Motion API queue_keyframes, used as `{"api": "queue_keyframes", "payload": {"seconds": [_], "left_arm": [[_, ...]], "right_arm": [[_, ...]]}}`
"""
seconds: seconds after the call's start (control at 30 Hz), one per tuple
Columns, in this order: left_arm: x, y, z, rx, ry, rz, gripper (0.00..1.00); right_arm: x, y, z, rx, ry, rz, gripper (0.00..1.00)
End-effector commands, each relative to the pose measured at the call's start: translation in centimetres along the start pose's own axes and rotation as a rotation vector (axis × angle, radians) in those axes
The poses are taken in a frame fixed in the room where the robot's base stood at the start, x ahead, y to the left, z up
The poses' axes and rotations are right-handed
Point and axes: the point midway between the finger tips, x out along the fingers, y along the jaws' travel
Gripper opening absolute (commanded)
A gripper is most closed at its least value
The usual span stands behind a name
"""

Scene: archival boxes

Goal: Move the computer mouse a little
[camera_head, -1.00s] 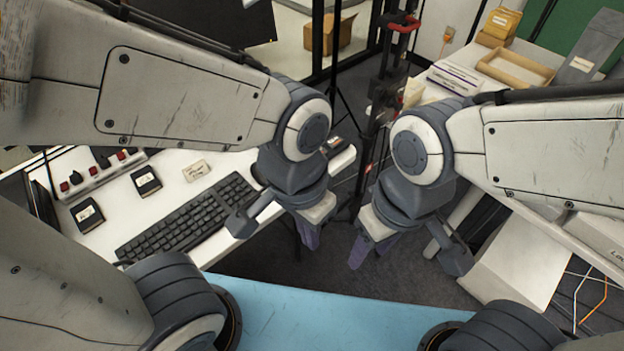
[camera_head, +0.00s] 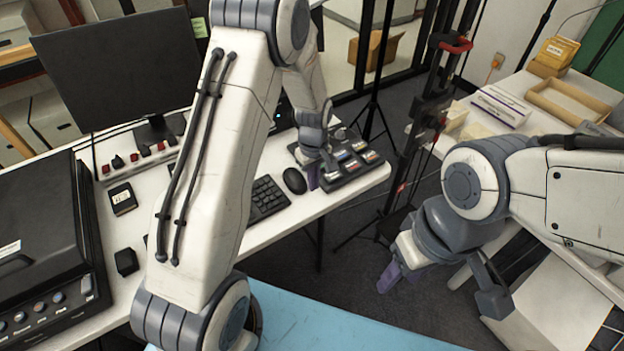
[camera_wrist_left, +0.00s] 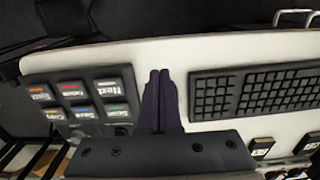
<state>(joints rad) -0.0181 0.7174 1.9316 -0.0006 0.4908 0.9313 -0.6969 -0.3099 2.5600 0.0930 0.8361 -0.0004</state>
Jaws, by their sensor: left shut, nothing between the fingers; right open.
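The black computer mouse (camera_head: 294,181) lies on the white desk in the head view, between the keyboard (camera_head: 268,198) and a dark button pad (camera_head: 350,158). My left gripper (camera_head: 313,179) is shut and empty. Its purple fingertips point down just right of the mouse, close to it; I cannot tell whether they touch. In the left wrist view the shut fingers (camera_wrist_left: 160,85) sit between the button pad (camera_wrist_left: 82,100) and the keyboard (camera_wrist_left: 250,90); the mouse cannot be made out there. My right gripper (camera_head: 390,277) is open and empty, out over the floor away from the desk.
A monitor (camera_head: 122,66) stands at the back left, and a large black device (camera_head: 42,250) fills the left side. A power strip (camera_head: 140,160) lies behind the keyboard. A tripod-like stand (camera_head: 415,130) rises beyond the desk's right end. A narrow desk strip in front of the mouse is bare.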

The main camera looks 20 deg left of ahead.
Motion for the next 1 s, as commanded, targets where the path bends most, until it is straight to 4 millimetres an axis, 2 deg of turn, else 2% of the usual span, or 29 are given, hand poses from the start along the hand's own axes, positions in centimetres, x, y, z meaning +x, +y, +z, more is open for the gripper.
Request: {"api": "queue_keyframes", "payload": {"seconds": [0.1,0.33,0.47,0.6,1.0], "left_arm": [[2.7,-0.1,0.2,0.002,-0.004,-0.006,0.0],[7.5,-0.1,0.2,0.004,-0.004,-0.005,0.0],[7.3,0.0,-2.0,0.0,0.001,0.001,0.0],[7.4,0.0,-3.3,0.002,-0.001,-0.001,0.0],[7.5,0.0,-3.9,0.004,-0.001,-0.001,0.0]], "right_arm": [[-0.3,0.0,0.0,0.0,0.0,0.0,0.5],[-0.7,-0.1,0.0,0.0,0.0,0.0,0.5],[-1.5,-0.1,-0.1,0.0,0.0,0.0,0.5],[-1.8,-0.1,-0.1,0.0,0.0,0.0,0.5],[-1.8,-0.1,-0.1,0.0,0.0,0.0,0.5]]}}
